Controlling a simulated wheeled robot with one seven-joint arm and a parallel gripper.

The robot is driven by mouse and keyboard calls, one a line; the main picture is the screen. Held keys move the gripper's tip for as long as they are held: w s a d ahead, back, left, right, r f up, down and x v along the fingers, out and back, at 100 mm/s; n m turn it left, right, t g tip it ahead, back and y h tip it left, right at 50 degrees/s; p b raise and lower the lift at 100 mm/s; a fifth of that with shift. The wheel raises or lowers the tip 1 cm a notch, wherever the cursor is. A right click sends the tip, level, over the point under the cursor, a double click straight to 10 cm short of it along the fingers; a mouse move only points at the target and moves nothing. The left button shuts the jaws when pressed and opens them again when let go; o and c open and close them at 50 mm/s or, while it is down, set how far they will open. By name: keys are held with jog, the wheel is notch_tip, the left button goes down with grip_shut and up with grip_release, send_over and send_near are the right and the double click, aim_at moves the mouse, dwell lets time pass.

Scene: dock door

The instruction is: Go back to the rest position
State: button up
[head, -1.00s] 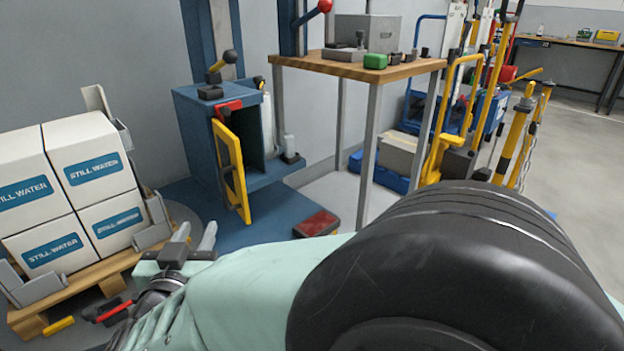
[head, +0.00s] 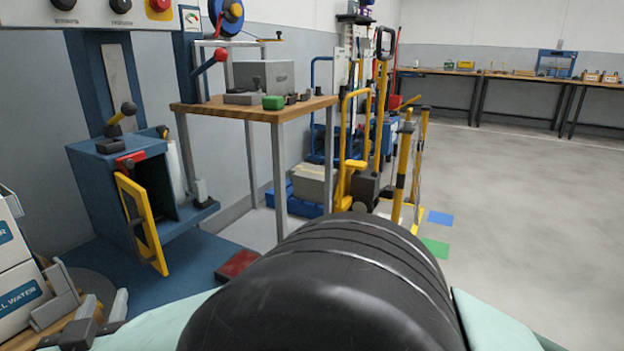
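My gripper (head: 103,304) is at the lower left of the head view, low in front of the pallet corner. Its two pale grey fingers point up and stand apart with nothing visible between them. My arm's large black joint and pale green links fill the bottom middle and hide the floor there. The gripper's base is partly cut off by the lower edge.
A blue cabinet (head: 100,195) has its yellow-framed door (head: 142,223) standing open. White water boxes (head: 20,290) are at the far left. A wooden-topped table (head: 250,110) stands beyond. A red block (head: 237,263) lies near my arm. The right floor is open.

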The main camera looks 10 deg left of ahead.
jog(key=w+d+r+n+g+y, duration=0.2)
jog(key=w+r+g, duration=0.2)
jog(key=w+r, duration=0.1)
jog(key=d+r+n+g, duration=0.15)
jog(key=d+g, duration=0.35)
jog(key=d, duration=0.6)
jog(key=s+d+f+m+g+h, duration=0.15)
jog(key=s+d+h, duration=0.25)
jog(key=d, duration=0.9)
jog(key=s+d+f+g+h, duration=0.1)
jog(key=s+d+g+h, duration=0.25)
jog(key=d, duration=0.95)
jog(key=s+d+f+g+h, duration=0.1)
jog(key=s+d+g+h, duration=0.3)
jog(key=d, duration=0.9)
notch_tip(320, 180, up, 32)
jog(key=t+y+p, duration=0.1)
jog(key=t+p, duration=0.1)
jog(key=p, duration=3)
jog(key=shift+s+a+f, duration=0.15)
jog(key=shift+a+f, duration=0.05)
jog(key=shift+f, duration=0.05)
